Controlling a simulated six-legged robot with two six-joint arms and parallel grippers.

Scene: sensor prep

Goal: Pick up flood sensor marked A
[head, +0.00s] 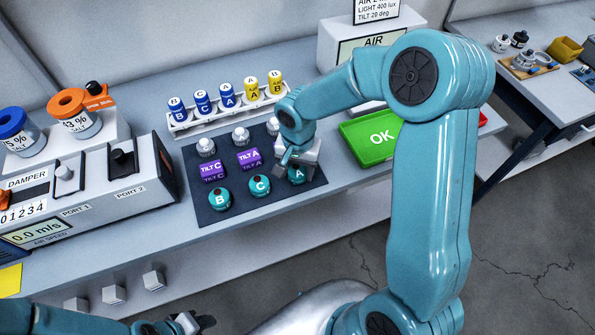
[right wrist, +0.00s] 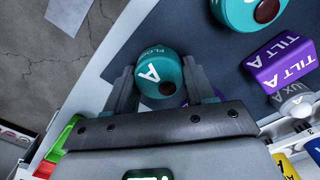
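The flood sensor marked A (head: 297,175) is a teal round piece with a dark top spot. It stands at the right end of the front row on the dark mat (head: 236,216). In the right wrist view the sensor (right wrist: 158,68) lies between my right gripper's fingers (right wrist: 160,72), its white A and the word FLOOD showing. A finger is against each side, with no visible gap. In the head view my right gripper (head: 290,163) hides part of it. My left gripper (head: 185,325) is at the bottom edge, partly cut off, its fingers unclear.
Teal sensors C (head: 259,187) and B (head: 220,199) stand left of A. Purple tilt blocks (head: 249,158) and light-coloured knobs are behind. A rack (head: 230,115) holds blue and yellow cylinders. A green OK tray (head: 372,140) lies to the right.

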